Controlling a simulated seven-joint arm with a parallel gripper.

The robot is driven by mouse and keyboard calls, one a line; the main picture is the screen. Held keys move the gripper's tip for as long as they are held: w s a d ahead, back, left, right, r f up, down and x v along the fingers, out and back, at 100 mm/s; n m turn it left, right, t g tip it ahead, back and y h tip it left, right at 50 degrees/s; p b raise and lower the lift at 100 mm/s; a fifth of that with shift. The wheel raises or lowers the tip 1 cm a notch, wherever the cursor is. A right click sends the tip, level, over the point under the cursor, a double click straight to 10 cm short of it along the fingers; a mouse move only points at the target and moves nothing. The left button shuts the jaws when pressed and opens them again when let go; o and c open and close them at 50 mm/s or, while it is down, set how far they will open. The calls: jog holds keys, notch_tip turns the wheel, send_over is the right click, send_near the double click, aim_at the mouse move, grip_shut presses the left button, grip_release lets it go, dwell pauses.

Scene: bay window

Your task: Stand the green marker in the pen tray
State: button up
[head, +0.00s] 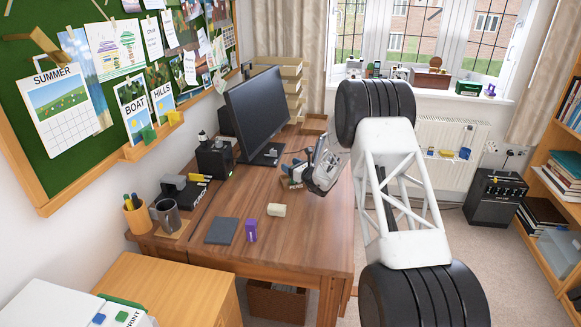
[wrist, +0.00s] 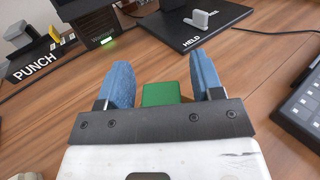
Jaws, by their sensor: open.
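A green block-like thing (wrist: 160,93), which may be the green marker, shows between the two blue fingers of my gripper (wrist: 163,82) in the wrist view. The fingers are apart, with gaps on both sides of it. Its lower part is hidden behind the gripper's dark bar. In the head view my gripper (head: 292,176) is low over the desk, right of the monitor base, and I cannot make out the green thing there. A wooden ledge (head: 150,143) under the notice board holds a green and a yellow piece; I cannot tell whether it is the pen tray.
The monitor (head: 258,108) stands behind my gripper. A purple block (head: 251,230), a cream cylinder (head: 276,210) and a dark pad (head: 221,231) are on the desk. An orange pen cup (head: 136,216) and grey mug (head: 168,217) stand at left. The desk's right front is clear.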

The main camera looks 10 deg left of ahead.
jog(key=v, duration=1.1)
jog(key=shift+s+d, duration=0.15)
jog(key=shift+s, duration=0.1)
jog(key=shift+r, duration=0.1)
dwell(0.5)
jog(key=s+d+r+n+g+h, duration=0.1)
jog(key=s+d+r+n+g, duration=0.3)
jog(key=s+r, duration=0.5)
jog(key=s+d+r+n+g+h, duration=0.1)
jog(key=s+d+r+n+g, duration=0.1)
jog(key=s+r+n, duration=0.55)
jog(key=s+d+r+n+g+h, duration=0.1)
jog(key=s+d+r+n+g, duration=0.15)
jog(key=s+r, duration=0.9)
jog(key=s+d+n+h, duration=0.3)
jog(key=s+d, duration=0.4)
jog(key=s, duration=0.6)
jog(key=s+d+n+h, duration=0.4)
jog(key=s+d, duration=0.3)
jog(key=s, duration=0.7)
jog(key=s+d+n+t+h, duration=0.1)
jog(key=s+d+n+h, duration=0.2)
jog(key=s, duration=1.1)
jog(key=d+h, duration=0.2)
jog(key=d, duration=0.3)
jog(key=shift+r+n, duration=0.3)
jog(key=shift+r, duration=0.1)
